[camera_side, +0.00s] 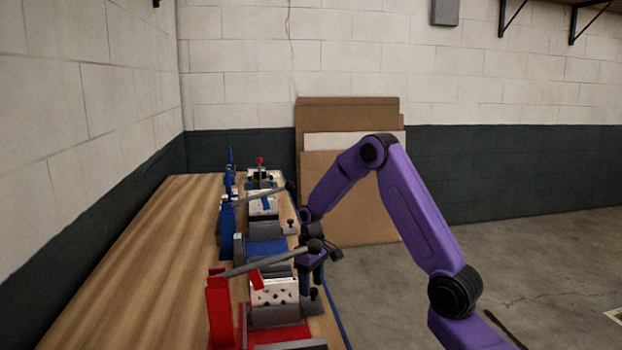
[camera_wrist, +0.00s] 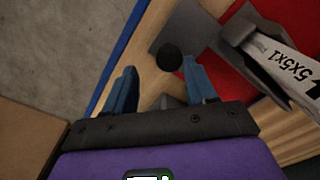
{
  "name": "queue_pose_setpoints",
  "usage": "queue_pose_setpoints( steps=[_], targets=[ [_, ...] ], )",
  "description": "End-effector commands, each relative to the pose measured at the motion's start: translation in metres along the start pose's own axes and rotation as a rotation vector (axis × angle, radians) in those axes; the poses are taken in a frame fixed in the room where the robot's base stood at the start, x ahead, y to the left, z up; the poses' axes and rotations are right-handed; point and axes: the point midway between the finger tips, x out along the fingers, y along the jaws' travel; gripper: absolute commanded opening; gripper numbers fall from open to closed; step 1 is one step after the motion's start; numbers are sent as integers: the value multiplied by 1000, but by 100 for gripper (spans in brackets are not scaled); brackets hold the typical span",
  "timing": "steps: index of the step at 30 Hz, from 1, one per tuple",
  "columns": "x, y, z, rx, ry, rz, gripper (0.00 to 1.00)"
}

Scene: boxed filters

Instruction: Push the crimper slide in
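The red crimper (camera_side: 222,315) stands at the near end of the bench, with a long grey lever (camera_side: 262,262) ending in a black ball. A white box (camera_side: 275,292) sits in it; in the wrist view the box (camera_wrist: 285,62) reads "5x5x1". The grey slide plate (camera_wrist: 188,36) carries a round black knob (camera_wrist: 169,57). My gripper (camera_side: 312,284) is low at the crimper's right side, beside the slide. In the wrist view my gripper (camera_wrist: 158,68) has its blue fingers spread, with the knob just beyond and between their tips. I cannot tell whether they touch it.
Blue crimpers (camera_side: 228,225) stand farther back along the wooden bench (camera_side: 130,265). The bench's blue front edge (camera_wrist: 122,55) runs close to my left finger. Cardboard sheets (camera_side: 350,200) lean on the wall. The bench's left side is bare.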

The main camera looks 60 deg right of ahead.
Motion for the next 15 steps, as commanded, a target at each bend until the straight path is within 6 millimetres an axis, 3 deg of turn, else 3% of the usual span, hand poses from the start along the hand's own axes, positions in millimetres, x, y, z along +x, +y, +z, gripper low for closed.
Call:
queue_pose_setpoints(
  steps=[2,15],
  targets=[
    [1,11,-8,2,1,1,54],
    [-78,8,-8,0,4,2,54]
  ],
)
